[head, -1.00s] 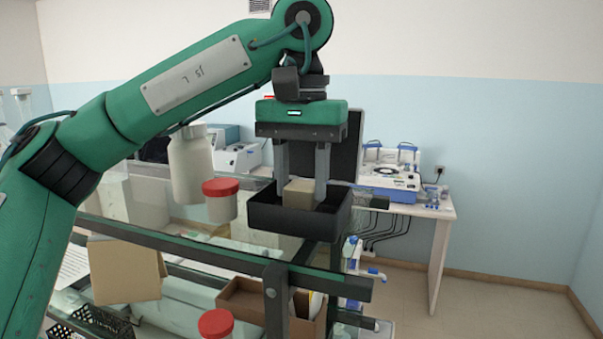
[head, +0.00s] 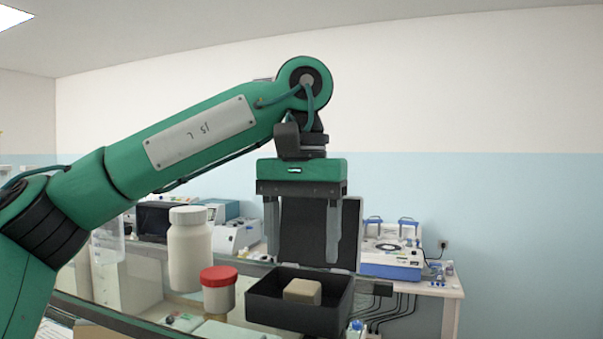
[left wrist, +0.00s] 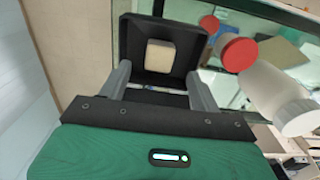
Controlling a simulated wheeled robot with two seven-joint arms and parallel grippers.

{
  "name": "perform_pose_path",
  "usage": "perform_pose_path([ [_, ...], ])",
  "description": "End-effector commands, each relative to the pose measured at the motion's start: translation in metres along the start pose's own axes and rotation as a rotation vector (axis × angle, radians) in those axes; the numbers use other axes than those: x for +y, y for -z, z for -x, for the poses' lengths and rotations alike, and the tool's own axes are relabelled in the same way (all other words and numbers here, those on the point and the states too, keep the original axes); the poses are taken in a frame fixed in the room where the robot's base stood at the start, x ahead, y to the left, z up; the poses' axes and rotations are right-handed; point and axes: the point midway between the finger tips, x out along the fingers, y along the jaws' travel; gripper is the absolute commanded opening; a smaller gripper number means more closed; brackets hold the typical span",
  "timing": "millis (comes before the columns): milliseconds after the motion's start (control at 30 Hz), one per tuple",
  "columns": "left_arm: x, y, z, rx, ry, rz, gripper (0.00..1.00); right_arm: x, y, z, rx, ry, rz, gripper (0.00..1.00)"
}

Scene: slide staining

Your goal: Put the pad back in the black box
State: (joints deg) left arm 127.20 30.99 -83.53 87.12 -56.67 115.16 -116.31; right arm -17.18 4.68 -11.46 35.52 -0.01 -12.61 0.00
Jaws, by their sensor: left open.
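The beige pad (head: 302,291) lies inside the open black box (head: 262,312), which stands on the glass shelf with its lid (head: 318,232) upright behind. In the left wrist view the pad (left wrist: 160,56) sits on the floor of the box (left wrist: 128,40), apart from the fingers. My left gripper (head: 302,258) is open and empty above the box, pointing down, its fingertips clear of the pad. My right gripper is not in view.
A red-capped jar (head: 219,295) and a taller white bottle (head: 190,255) stand left of the box. The shelf edge is close beyond the box. Lab machines (head: 390,258) stand on a bench behind.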

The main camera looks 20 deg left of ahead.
Motion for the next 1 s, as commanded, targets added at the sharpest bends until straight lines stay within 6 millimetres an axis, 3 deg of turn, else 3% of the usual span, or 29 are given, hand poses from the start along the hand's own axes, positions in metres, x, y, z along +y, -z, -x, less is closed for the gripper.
perform_pose_path([
  [433, 0.000, -0.001, 0.075, 0.004, -0.001, 0.003, 0.64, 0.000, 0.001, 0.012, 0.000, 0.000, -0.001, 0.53],
  [700, 0.000, -0.001, 0.094, 0.002, 0.000, 0.001, 0.64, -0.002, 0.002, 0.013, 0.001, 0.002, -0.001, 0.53],
  [1000, 0.000, 0.000, 0.096, 0.000, -0.001, 0.000, 0.64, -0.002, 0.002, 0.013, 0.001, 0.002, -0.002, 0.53],
])
